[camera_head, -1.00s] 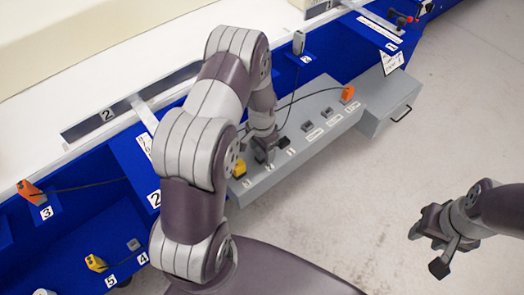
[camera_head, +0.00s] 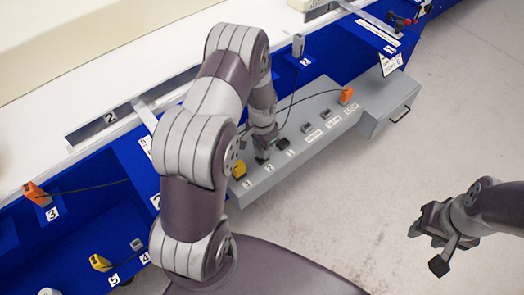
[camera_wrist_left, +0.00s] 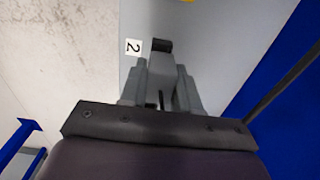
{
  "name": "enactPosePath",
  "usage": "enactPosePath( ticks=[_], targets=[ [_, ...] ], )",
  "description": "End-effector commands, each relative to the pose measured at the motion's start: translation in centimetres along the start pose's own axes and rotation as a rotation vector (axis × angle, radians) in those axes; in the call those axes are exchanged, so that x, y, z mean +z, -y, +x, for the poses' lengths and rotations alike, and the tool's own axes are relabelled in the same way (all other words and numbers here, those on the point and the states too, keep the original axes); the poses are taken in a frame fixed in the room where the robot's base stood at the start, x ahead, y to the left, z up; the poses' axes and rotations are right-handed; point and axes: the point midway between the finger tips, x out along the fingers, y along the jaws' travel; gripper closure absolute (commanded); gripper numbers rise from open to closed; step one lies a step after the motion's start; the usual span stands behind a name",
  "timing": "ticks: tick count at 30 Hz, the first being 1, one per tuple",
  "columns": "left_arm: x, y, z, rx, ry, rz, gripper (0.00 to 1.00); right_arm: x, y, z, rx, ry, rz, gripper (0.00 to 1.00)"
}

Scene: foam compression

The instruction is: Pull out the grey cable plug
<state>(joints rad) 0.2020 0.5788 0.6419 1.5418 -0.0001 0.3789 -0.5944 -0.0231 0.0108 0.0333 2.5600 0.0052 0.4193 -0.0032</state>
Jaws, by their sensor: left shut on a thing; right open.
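My left gripper (camera_head: 262,149) is over the grey panel (camera_head: 268,183), at the position with label 2. In the left wrist view my left gripper (camera_wrist_left: 160,72) is shut on the grey plug (camera_wrist_left: 160,66), which sits between its two fingers. A dark socket-like piece (camera_wrist_left: 161,45) shows just beyond the plug; whether the two still touch is unclear. In the head view the plug is mostly hidden by the gripper and arm. My right gripper (camera_head: 430,246) is open and empty at the right, above the floor.
A yellow plug (camera_head: 239,169) stands beside the left gripper. Dark sockets (camera_head: 307,127) and an orange plug (camera_head: 347,95) lie further along the panel. Another grey plug (camera_head: 298,46) with a cable is on the blue wall (camera_head: 350,55). The floor at right is clear.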

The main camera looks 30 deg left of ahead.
Motion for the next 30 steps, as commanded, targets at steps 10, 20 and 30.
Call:
enactPosePath(
  ticks=[10, 20, 30],
  targets=[
    [0.0, 0.0, -1.6, 0.000, 0.000, 0.000, 1.00, -0.2, 0.0, -1.5, 0.000, 0.000, 0.000, 0.57],
    [0.0, 0.0, -2.9, 0.000, 0.000, 0.000, 1.00, -0.3, 0.0, -2.8, 0.000, 0.000, 0.000, 0.57],
    [0.0, 0.0, -4.0, 0.000, 0.000, 0.000, 1.00, -0.5, 0.0, -3.8, 0.000, 0.000, 0.000, 0.57]
  ],
)
